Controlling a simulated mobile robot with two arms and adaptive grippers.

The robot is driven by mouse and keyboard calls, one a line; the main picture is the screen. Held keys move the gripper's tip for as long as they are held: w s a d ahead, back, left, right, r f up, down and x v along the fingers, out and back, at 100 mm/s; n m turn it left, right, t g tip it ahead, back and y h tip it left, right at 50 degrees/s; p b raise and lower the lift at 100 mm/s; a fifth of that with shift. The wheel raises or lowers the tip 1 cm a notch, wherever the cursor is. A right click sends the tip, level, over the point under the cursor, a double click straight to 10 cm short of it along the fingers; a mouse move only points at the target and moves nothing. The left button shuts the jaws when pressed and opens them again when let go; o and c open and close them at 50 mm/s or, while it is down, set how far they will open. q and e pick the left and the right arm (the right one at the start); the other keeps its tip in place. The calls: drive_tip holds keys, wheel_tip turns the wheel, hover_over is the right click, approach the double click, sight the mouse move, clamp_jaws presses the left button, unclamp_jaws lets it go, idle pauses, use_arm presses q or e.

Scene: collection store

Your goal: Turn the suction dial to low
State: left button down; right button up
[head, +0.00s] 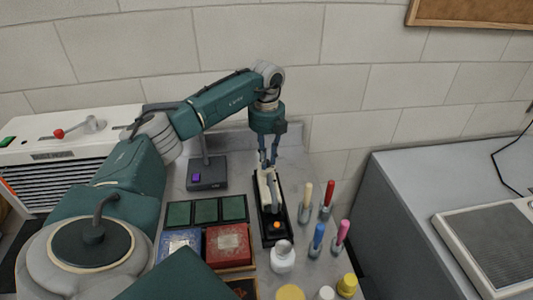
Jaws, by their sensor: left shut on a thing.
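My left gripper (268,162) points straight down over a narrow black stand (268,238) on the grey bench. Its fingers are shut on the upper end of a cream-coloured piece (265,190) at that stand. I cannot tell whether the piece rests in the stand or is lifted. My right gripper is not in view.
A blue box (180,242) and a red box (228,245) lie near dark green panels (206,211). A grey cabinet (400,220) with a grille panel (490,250) is farther right.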

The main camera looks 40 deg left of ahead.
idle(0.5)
use_arm(q)
drive_tip(key=c, duration=1.6)
unclamp_jaws()
drive_tip(key=shift+o, duration=0.2)
wheel_tip(320, 180, up, 12)
